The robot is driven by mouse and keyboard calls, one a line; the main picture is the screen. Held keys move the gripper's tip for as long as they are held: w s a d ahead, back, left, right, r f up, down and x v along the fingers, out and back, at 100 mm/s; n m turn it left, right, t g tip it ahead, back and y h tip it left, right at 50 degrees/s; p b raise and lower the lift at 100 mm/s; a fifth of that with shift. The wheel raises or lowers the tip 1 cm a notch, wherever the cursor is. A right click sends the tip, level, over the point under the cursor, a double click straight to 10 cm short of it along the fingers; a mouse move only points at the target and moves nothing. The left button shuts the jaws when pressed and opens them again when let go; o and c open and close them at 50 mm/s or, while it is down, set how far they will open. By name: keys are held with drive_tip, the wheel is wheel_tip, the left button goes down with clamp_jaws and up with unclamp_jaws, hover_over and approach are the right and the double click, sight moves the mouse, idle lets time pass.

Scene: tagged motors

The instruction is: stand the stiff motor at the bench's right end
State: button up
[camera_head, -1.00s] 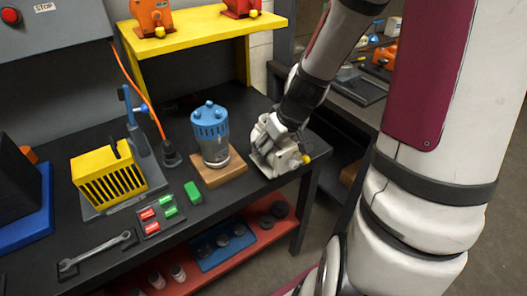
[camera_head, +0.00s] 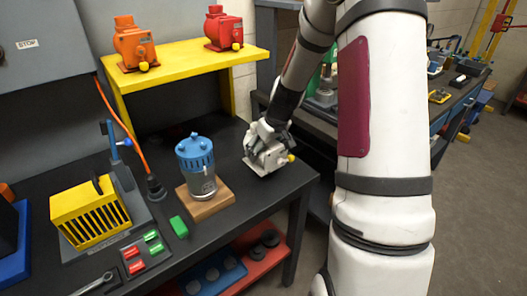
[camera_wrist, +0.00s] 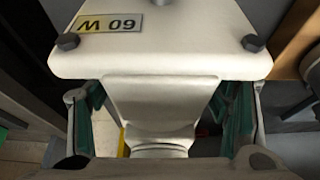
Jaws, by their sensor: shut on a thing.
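A white motor (camera_head: 266,157) with a yellow shaft tip is at the right end of the black bench (camera_head: 236,225). My gripper (camera_head: 264,138) is shut on it from above. In the wrist view the white motor (camera_wrist: 160,60) fills the space between my green-padded fingers, and its yellow label reads "60 W" upside down. The motor looks roughly upright, at or very near the bench top; its underside contact cannot be made out. An orange motor (camera_head: 134,45) and a red motor (camera_head: 223,29) stand on the yellow shelf (camera_head: 190,64). No view shows which motor is stiff.
A blue-topped cylinder (camera_head: 197,165) stands on a wooden block (camera_head: 206,205) left of the white motor. A green block (camera_head: 179,227), a panel of red and green buttons (camera_head: 145,252) and a yellow slotted box (camera_head: 88,215) are further left. Bare bench surrounds the white motor's front.

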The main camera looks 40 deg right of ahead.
sight(274, 144)
drive_tip(key=shift+f, duration=1.5)
drive_tip(key=o, duration=1.9)
drive_tip(key=shift+f, duration=0.2)
drive_tip(key=shift+o, duration=0.2)
drive_tip(key=v, duration=1.2)
drive_tip(key=shift+p, duration=0.3)
drive_tip(key=s+a+r, duration=0.8)
drive_tip(key=a+r, duration=0.2)
drive_tip(key=a, duration=0.4)
drive_tip(key=s+a+r, duration=0.1)
drive_tip(key=s+a, duration=0.2)
drive_tip(key=s, duration=0.5)
drive_tip(key=s+a+r, duration=0.2)
drive_tip(key=s+a, duration=0.2)
drive_tip(key=s, duration=0.4)
drive_tip(key=shift+s+a+r, duration=0.25)
drive_tip(key=shift+s+a, duration=0.05)
